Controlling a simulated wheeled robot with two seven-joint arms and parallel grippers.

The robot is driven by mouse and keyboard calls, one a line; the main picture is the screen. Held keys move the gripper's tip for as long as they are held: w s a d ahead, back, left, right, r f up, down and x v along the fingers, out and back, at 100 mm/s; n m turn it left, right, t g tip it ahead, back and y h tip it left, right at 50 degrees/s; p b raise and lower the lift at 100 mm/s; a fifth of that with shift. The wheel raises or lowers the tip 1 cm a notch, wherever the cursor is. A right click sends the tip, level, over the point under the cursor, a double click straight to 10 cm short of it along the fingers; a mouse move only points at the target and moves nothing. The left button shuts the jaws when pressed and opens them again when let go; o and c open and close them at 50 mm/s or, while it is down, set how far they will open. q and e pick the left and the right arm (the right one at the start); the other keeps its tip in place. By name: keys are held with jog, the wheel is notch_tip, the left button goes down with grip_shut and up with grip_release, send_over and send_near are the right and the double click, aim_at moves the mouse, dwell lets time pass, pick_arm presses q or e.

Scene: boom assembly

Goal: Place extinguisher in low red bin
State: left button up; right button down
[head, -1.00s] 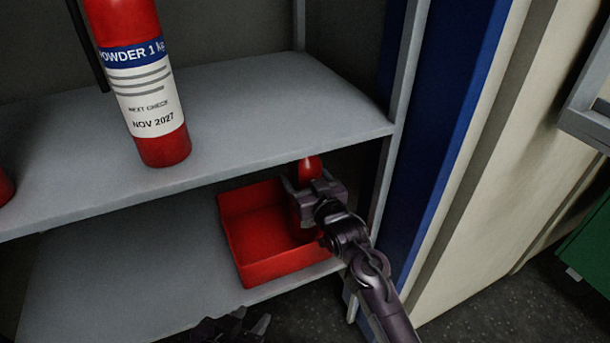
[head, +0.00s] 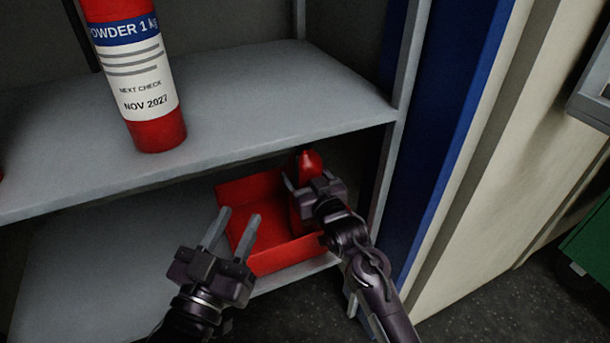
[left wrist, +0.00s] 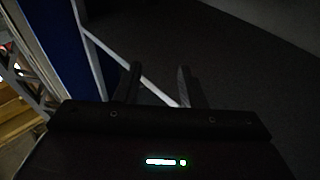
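The low red bin (head: 260,262) sits on the lower shelf, near its right end. A red rounded object (head: 309,161), which looks like the extinguisher, stands at the bin's right side. My right gripper (head: 303,183) is at this object and covers much of it. Its fingers are partly hidden, so I cannot tell whether they grip it. My left gripper (head: 234,226) is at the bin's front left, with its fingers apart and nothing between them. Its fingers also show apart in the left wrist view (left wrist: 157,85).
A large red extinguisher (head: 152,90) with a white and blue label stands on the upper shelf (head: 270,100). The shelf edge overhangs the bin. A grey post (head: 385,190) and blue panel (head: 440,150) bound the right side. The lower shelf's left part is clear.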

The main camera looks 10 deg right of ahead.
pick_arm(q)
jog(key=shift+a+r+t, duration=0.1)
jog(key=shift+r+t, duration=0.2)
jog(key=shift+r, duration=0.4)
pick_arm(e)
jog(key=shift+r, duration=0.4)
jog(key=c, duration=0.6)
grip_release()
jog(key=shift+f, duration=0.55)
jog(key=o, duration=0.4)
jog(key=shift+s+r, duration=0.1)
pick_arm(q)
jog(key=shift+s, duration=0.15)
pick_arm(e)
jog(key=shift+o, duration=0.2)
pick_arm(q)
jog(key=shift+r, duration=0.1)
